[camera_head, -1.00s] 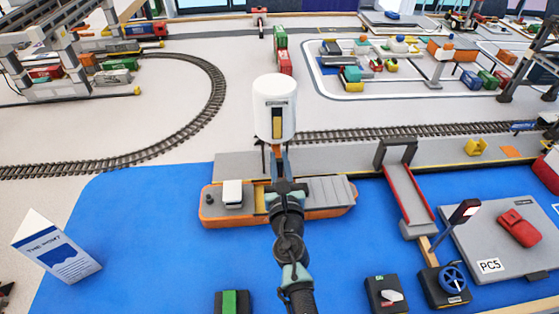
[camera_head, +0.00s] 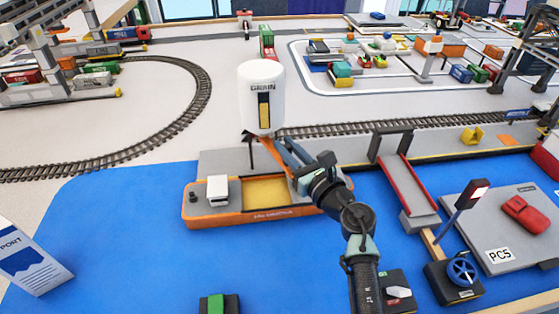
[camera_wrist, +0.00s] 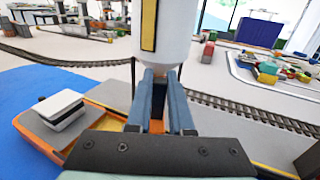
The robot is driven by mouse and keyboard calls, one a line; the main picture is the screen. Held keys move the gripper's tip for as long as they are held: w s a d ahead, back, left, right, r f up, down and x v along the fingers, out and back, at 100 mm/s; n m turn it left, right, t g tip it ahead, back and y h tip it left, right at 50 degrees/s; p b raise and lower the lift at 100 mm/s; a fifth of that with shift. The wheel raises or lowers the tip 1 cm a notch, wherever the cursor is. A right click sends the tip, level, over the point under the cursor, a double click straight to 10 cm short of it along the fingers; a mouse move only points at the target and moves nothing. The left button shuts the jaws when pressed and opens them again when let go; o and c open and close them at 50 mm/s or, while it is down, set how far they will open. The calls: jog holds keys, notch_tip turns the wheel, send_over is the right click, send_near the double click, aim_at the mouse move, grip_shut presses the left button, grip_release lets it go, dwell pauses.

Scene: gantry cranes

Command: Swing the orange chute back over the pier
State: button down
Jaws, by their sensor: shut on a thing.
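The white grain silo (camera_head: 262,100) stands behind the orange-hulled ship (camera_head: 255,214), whose yellow hold (camera_head: 275,192) is open to view. The orange chute (camera_head: 268,147) comes out below the silo and slants down to the right, over the right part of the ship. My gripper (camera_head: 283,152) is shut on the chute just right of the silo's base. In the wrist view, the two fingers (camera_wrist: 162,100) stand below the silo with orange showing between them. The fingers hide much of the chute. The grey pier (camera_head: 345,160) runs behind the ship.
A red-railed ramp (camera_head: 410,188) stands right of my arm. A signal post (camera_head: 466,205) and a blue handwheel (camera_head: 461,271) are at the lower right. A railway track (camera_head: 350,127) runs behind the pier. Blue water lies open at left.

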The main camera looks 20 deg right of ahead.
jog(key=shift+w+d+f+n+y+b, duration=0.15)
jog(key=shift+d+n+y+b, duration=0.4)
jog(key=shift+y+b, duration=0.45)
jog(key=shift+d+b, duration=0.2)
jog(key=shift+b, duration=0.2)
jog(key=shift+r, duration=0.2)
jog(key=c, duration=0.8)
grip_release()
jog(key=p+v, duration=0.1)
jog(key=v, duration=1.2)
jog(key=shift+r, duration=0.15)
